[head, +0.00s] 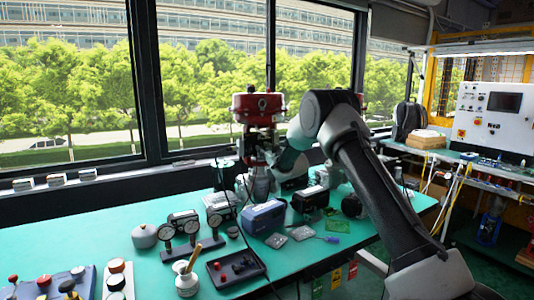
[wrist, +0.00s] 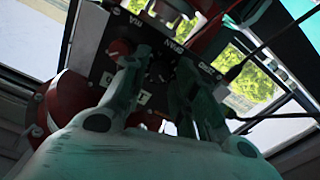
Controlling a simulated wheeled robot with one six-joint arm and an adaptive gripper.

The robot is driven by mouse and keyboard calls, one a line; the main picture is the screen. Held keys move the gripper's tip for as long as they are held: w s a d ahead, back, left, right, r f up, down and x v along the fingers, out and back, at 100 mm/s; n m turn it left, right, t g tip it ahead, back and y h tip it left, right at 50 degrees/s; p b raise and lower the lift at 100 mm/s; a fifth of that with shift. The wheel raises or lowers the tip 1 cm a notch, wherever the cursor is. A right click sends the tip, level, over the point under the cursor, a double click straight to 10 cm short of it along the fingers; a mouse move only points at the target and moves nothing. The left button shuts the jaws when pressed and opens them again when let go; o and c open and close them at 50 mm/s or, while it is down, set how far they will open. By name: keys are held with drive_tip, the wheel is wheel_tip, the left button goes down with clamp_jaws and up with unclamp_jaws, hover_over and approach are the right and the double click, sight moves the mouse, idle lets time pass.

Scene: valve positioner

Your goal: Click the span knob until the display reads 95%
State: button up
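The valve positioner (head: 258,108) is a red-capped unit standing at the back of the green bench in the head view. In the wrist view its dark panel (wrist: 100,55) fills the upper middle, tilted, with white lettering that appears to include SPAN. A red knob (wrist: 120,48) shows near the left fingertip. My gripper (wrist: 162,68) is at the panel with its two fingers apart and nothing visibly held between them. The span knob itself is too dark to make out, and I cannot tell whether a finger touches it. No display reading is visible.
Thin cables run near the panel at the right in the wrist view. Windows stand behind.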

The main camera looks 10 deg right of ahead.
drive_tip(key=v, duration=1.1)
drive_tip(key=shift+s, duration=0.35)
drive_tip(key=shift+d, duration=0.15)
